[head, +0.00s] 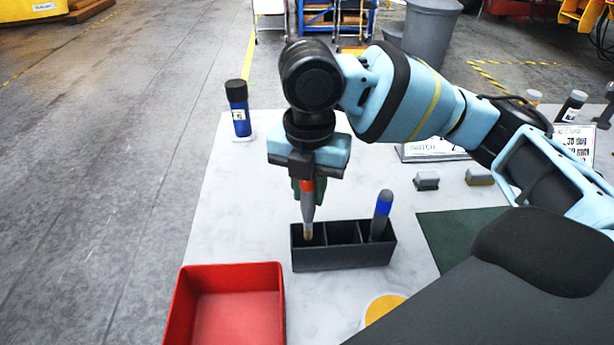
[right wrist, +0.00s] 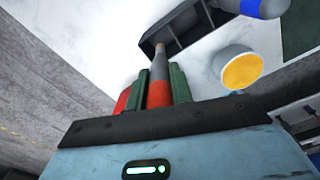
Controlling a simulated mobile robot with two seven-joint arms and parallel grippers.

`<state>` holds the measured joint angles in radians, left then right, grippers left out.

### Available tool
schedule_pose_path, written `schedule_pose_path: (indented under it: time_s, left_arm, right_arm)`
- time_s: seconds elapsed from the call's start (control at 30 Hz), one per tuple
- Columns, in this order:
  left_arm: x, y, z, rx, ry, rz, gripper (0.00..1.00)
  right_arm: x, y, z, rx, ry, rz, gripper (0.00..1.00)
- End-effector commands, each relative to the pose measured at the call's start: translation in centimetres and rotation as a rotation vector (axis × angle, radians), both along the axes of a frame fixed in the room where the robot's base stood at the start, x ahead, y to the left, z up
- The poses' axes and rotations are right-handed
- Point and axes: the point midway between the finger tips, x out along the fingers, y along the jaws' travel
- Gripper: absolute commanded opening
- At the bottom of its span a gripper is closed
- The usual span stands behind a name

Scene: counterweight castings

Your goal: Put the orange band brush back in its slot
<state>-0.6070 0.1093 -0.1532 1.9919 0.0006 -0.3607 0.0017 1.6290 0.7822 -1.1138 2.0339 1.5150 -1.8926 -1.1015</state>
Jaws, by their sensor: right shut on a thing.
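My right gripper (head: 307,190) is shut on the orange band brush (head: 308,213), a grey brush with an orange-red band and a tan tip. It hangs tip down, nearly upright. In the right wrist view the brush (right wrist: 159,75) shows between the green fingers (right wrist: 163,88). The black slotted holder (head: 345,257) stands on the table below. The brush tip overlaps the holder's left compartment; I cannot tell how far it is inside. The middle compartment looks empty. A blue band brush (head: 382,212) stands in the right compartment. My left gripper is not in view.
A red tray (head: 278,300) lies in front and left of the holder. A yellow-topped round item (head: 382,307) is in front of it. A blue bottle (head: 238,110) stands at the back left. A green mat (head: 455,235) lies to the right.

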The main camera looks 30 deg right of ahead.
Motion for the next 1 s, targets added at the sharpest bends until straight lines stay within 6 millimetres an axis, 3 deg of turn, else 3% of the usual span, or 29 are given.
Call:
schedule_pose_path:
  time_s: [0.33,1.0]
  left_arm:
    - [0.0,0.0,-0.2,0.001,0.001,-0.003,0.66]
    - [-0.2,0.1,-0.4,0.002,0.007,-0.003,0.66]
  right_arm:
    - [0.0,0.0,-2.4,0.0,0.003,0.0,0.0]
    - [0.0,0.0,-2.9,0.0,0.001,0.0,0.0]
